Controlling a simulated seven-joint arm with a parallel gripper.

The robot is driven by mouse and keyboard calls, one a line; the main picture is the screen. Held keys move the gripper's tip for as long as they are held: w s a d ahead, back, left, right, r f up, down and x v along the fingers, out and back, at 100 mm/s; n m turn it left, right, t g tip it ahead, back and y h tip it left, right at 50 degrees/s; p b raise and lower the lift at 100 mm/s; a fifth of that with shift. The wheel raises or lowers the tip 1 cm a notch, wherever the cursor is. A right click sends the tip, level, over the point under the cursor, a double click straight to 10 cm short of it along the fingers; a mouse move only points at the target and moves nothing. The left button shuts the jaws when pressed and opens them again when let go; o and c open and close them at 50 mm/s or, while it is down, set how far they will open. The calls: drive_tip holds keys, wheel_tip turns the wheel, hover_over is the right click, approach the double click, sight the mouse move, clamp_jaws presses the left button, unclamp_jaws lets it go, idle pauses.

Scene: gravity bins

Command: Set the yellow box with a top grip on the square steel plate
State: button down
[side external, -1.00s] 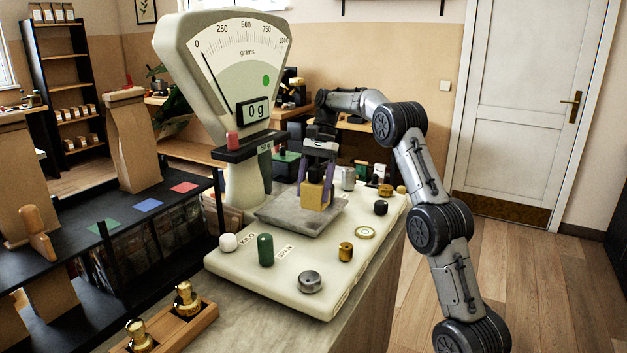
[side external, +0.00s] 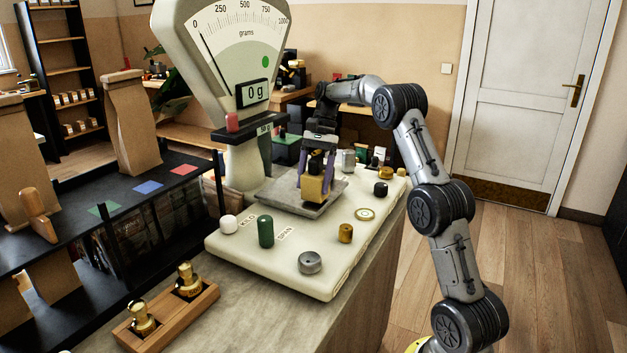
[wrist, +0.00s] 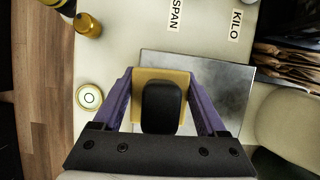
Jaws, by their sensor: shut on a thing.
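The yellow box (side external: 314,191) has a black grip on its top, which shows from above in the wrist view (wrist: 162,106). My gripper (side external: 315,184) has its two purple fingers on opposite sides of the box and is shut on it. The box is upright over the square steel plate (side external: 280,194), toward the plate's right side in the side view. I cannot tell whether its underside touches the plate. The plate also shows in the wrist view (wrist: 225,80), partly hidden by the box and fingers. The scale display (side external: 252,93) reads 0 g.
Around the plate on the cream base (side external: 285,265) stand a green cylinder (side external: 265,231), a white knob (side external: 228,224), a grey weight (side external: 310,262), a brass weight (side external: 345,233) and a dark weight (side external: 381,188). The tall scale head (side external: 225,50) rises behind the plate.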

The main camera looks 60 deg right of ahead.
sight(318, 156)
drive_tip(key=shift+f, duration=0.4)
unclamp_jaws()
idle(0.4)
drive_tip(key=shift+v, duration=3.75)
